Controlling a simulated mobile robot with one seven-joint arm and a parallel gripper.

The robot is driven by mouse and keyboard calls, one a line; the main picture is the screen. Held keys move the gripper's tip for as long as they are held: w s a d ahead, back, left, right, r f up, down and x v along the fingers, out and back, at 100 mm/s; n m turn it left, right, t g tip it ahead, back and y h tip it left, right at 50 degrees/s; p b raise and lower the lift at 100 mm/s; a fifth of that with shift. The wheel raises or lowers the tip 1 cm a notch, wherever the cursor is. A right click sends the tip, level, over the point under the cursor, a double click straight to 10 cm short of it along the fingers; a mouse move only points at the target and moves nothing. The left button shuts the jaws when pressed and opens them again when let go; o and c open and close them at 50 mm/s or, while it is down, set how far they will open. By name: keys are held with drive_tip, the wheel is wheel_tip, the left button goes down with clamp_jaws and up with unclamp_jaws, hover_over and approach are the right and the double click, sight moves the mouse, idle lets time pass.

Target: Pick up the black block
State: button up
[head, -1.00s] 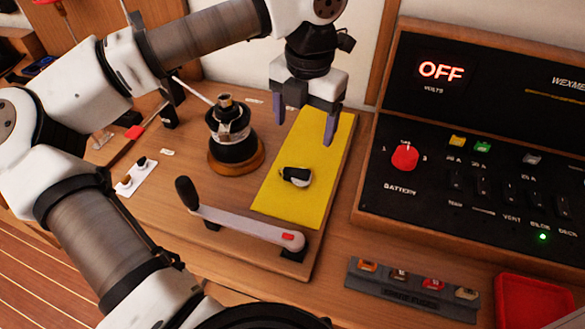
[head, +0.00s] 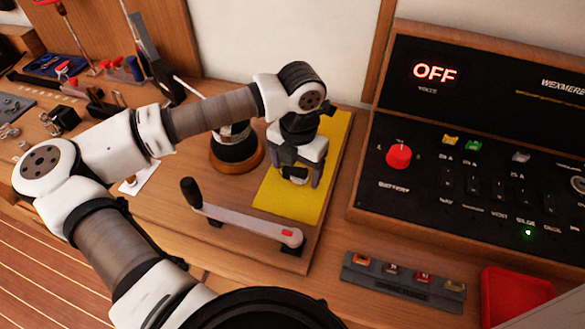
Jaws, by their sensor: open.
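A small black and pale piece (head: 293,179) lies on the yellow mat (head: 290,206); my gripper partly hides it. It is the only dark block-like thing on the mat, but I cannot tell its full shape. My gripper (head: 297,174) points down over it with its jaws open. One finger shows to the right of the piece and the other at its left. Whether they touch the piece cannot be told.
A crank handle (head: 245,224) lies in front of the mat. A round black device on a wooden base (head: 236,164) stands to the left. The battery panel (head: 450,215) rises at right. A fuse strip (head: 403,283) and red tray (head: 517,298) are at front right.

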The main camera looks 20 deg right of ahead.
clamp_jaws()
idle(0.5)
